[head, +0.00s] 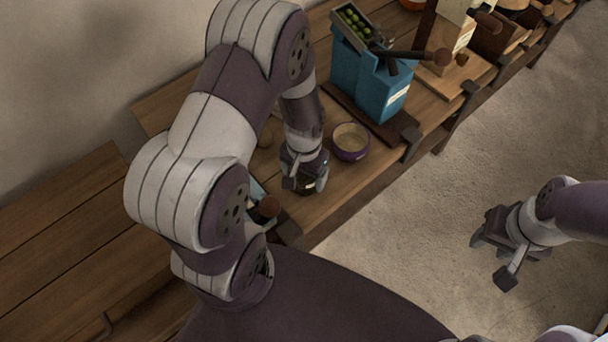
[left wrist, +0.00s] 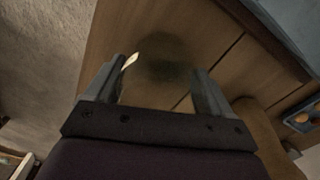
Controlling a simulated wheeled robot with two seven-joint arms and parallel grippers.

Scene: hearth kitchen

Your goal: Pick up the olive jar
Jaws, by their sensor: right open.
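A dark, greenish, see-through rounded shape that looks like the olive jar (left wrist: 166,65) is between the two fingers of my left gripper (left wrist: 155,90) in the left wrist view. A pale label-like strip shows by its left side. The fingers are apart with the shape between them; whether they touch it I cannot tell. In the head view my left gripper (head: 305,182) points down at the wooden bench, left of a purple bowl, and mostly hides what is under it. My right gripper (head: 493,258) is open and empty over the floor at the right.
The purple bowl (head: 351,142) stands close to my left gripper. Behind it stands a blue machine (head: 370,80) with a tray of green olives (head: 354,20) on top. Wooden devices fill the far bench. The bench (head: 60,240) is bare at the lower left.

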